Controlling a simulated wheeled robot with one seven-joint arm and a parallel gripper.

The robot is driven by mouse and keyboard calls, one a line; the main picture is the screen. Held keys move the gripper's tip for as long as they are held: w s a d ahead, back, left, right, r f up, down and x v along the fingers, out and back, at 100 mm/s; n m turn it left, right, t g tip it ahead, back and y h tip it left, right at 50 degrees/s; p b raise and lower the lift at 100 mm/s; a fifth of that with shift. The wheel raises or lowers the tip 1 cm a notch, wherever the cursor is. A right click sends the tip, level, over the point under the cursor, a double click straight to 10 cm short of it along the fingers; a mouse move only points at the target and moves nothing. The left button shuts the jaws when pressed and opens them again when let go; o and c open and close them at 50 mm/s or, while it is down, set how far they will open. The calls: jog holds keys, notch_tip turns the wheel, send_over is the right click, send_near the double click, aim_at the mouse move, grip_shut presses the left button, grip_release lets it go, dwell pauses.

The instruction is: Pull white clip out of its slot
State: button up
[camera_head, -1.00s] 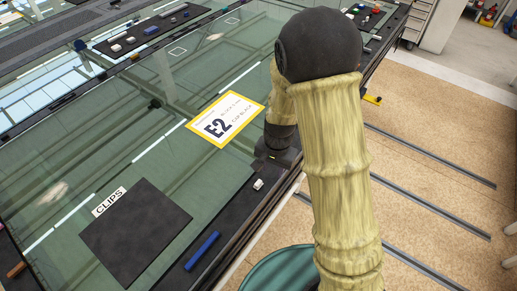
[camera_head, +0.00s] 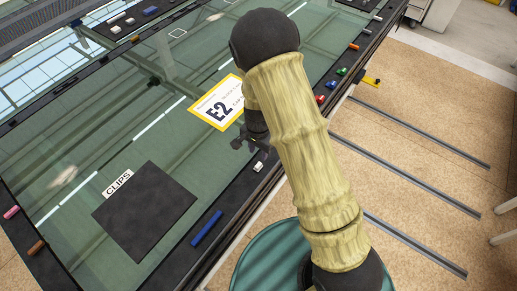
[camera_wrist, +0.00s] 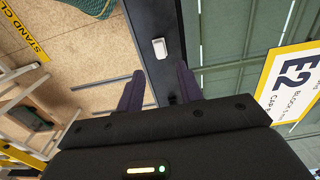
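The white clip (camera_head: 258,166) sits on the dark edge rail of the glass table, right of the black mat. It also shows in the wrist view (camera_wrist: 160,48), upright in the dark strip beyond my fingertips. My gripper (camera_wrist: 160,85) is open and empty, its two fingers apart on either side of the rail and short of the clip. In the head view my gripper (camera_head: 243,141) is just up and left of the clip, partly hidden by my arm. The clip's slot is too small to make out.
A blue clip (camera_head: 207,228) lies on the same rail nearer the front. Red, green and other coloured clips (camera_head: 341,71) stand along it farther back. A black mat (camera_head: 145,212) labelled CLIPS and an E2 card (camera_head: 205,104) lie on the glass. Bare glass lies between them.

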aim_at(258, 165)
jog(key=shift+f+b, duration=2.95)
jog(key=shift+f, duration=1.1)
grip_shut()
jog(key=shift+w+r, duration=0.15)
jog(key=shift+r, duration=0.15)
jog(key=shift+r, duration=0.1)
jog(key=shift+r+p, duration=1.4)
jog(key=shift+p, duration=0.05)
